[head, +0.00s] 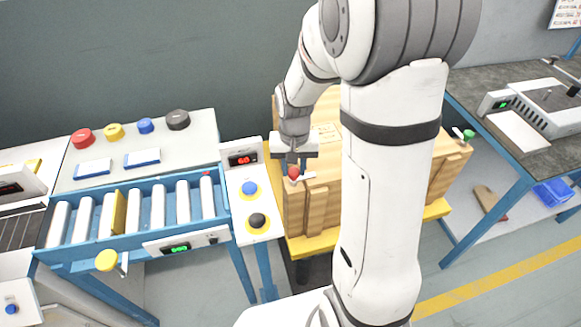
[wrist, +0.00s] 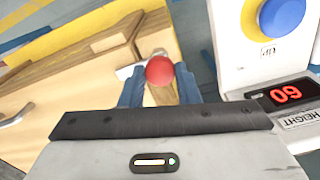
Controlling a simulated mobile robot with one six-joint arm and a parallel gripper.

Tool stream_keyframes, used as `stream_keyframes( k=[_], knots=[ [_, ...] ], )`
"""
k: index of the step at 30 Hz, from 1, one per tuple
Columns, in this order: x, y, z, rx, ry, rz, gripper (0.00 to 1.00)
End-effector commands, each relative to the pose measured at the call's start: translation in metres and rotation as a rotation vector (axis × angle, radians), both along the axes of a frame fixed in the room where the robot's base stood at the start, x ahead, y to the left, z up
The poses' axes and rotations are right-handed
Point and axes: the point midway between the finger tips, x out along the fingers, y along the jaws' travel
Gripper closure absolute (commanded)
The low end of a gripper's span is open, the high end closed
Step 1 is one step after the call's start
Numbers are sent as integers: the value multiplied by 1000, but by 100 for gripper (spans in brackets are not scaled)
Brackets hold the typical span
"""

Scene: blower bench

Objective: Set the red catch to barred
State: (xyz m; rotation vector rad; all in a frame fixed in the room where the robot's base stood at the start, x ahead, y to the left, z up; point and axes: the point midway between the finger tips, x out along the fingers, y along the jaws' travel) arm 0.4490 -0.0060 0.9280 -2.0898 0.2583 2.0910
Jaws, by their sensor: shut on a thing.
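The red catch (head: 294,172) has a red ball knob on a light metal lever, at the top front left corner of a wooden crate (head: 296,208). In the wrist view the red knob (wrist: 159,71) sits between the two blue fingers of my gripper (wrist: 160,88). My gripper (head: 292,167) comes down on the catch from above in the head view and is shut on it. The lever's far end and mount are partly hidden by the knob and fingers. I cannot read a barred mark in either view.
A control panel with a blue button (head: 249,188), a black button (head: 257,220) and a red display (head: 242,159) stands just left of the crate. A roller conveyor (head: 140,208) lies further left. A green-knobbed catch (head: 468,134) is at the crate's right side.

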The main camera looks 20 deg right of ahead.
Motion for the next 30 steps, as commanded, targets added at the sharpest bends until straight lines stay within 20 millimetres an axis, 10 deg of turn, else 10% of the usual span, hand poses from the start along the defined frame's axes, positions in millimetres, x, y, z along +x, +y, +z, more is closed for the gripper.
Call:
stream_keyframes(
  k=[3,4,12,21,30],
  knots=[
    [1,0,1,0,-2,1,94],
    [1,0,1,0,-2,1,70],
    [0,0,0,0,-1,0,49],
    [1,0,5,-1,-3,-1,49],
    [1,0,54,0,-6,-1,49]
  ],
)
